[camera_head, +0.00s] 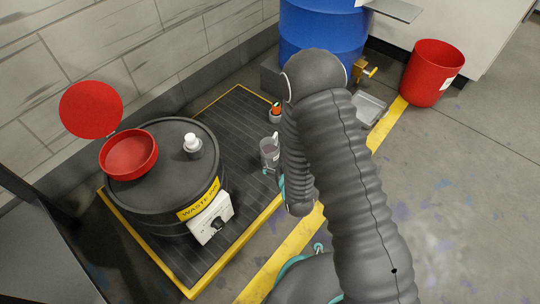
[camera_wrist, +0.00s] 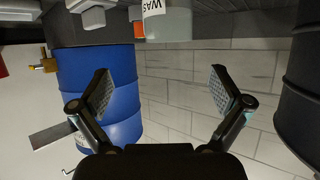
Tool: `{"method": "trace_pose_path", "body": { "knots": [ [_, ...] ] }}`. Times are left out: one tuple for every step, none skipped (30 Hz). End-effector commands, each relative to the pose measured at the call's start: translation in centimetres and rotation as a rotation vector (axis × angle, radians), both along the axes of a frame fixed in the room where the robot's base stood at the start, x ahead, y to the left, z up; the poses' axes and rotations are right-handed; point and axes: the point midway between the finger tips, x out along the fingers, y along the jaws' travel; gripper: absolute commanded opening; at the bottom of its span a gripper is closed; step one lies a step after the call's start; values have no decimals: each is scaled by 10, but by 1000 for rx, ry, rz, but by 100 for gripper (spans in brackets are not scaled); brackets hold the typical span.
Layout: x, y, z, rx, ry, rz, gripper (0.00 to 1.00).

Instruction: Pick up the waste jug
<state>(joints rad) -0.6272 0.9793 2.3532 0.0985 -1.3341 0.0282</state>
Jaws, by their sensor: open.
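The waste jug (camera_head: 268,155) is a small grey, see-through container with a white label. It stands upright on the dark ribbed platform (camera_head: 240,118), just left of my arm in the head view. In the wrist view, which is upside down, the jug (camera_wrist: 168,22) shows at the top centre, cut off by the edge, with part of its label readable as "WAS". My gripper (camera_wrist: 160,92) is open, its two padded fingers wide apart with nothing between them. The jug is apart from the fingers. In the head view my arm hides most of the gripper.
A black waste drum (camera_head: 150,200) with an open red funnel (camera_head: 129,155) stands left on the platform. A blue drum (camera_head: 322,30) is behind. A small orange-topped container (camera_head: 276,113) stands beyond the jug.

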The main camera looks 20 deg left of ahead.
Motion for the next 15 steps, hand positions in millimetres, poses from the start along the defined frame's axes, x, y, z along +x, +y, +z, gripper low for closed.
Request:
{"method": "trace_pose_path", "body": {
  "knots": [
    [-7,2,-13,1,-6,10,100],
    [-9,3,-17,3,-11,15,100],
    [-12,4,-20,5,-19,18,100],
    [-13,4,-23,7,-23,21,100],
    [-14,5,-24,8,-26,23,100],
    [-14,6,-26,10,-30,25,100],
    [-14,7,-28,11,-32,26,100],
    [-12,8,-29,11,-33,27,100],
    [-8,10,-31,12,-35,27,100],
    [-5,12,-33,13,-35,27,100],
    [-1,15,-34,13,-36,27,100],
    [5,18,-37,13,-36,27,100],
    [10,21,-39,13,-36,27,100],
    [14,24,-42,13,-35,27,100],
    [20,28,-44,13,-36,27,100]
  ]
}}
